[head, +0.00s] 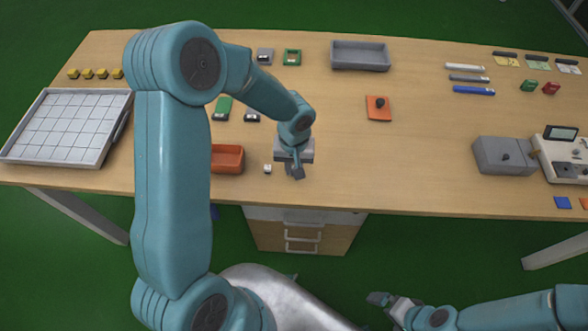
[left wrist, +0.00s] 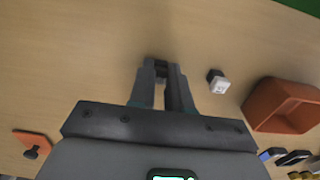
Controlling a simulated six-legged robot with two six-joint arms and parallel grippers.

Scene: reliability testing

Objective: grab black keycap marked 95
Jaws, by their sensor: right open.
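My left gripper (head: 297,172) is low over the front of the wooden table. A small white and black piece (left wrist: 217,82) sits on the table just right of the fingertips. It also shows left of the gripper in the head view (head: 267,168). My right gripper (head: 388,301) is open and empty below the table's front edge.
An orange-red bin (head: 228,158) stands left of the left gripper, also in the left wrist view (left wrist: 284,106). A gridded white tray (head: 68,127) is far left. An orange plate with a black knob (head: 379,107) is right. A grey box (head: 503,156) stands farther right; the table between is clear.

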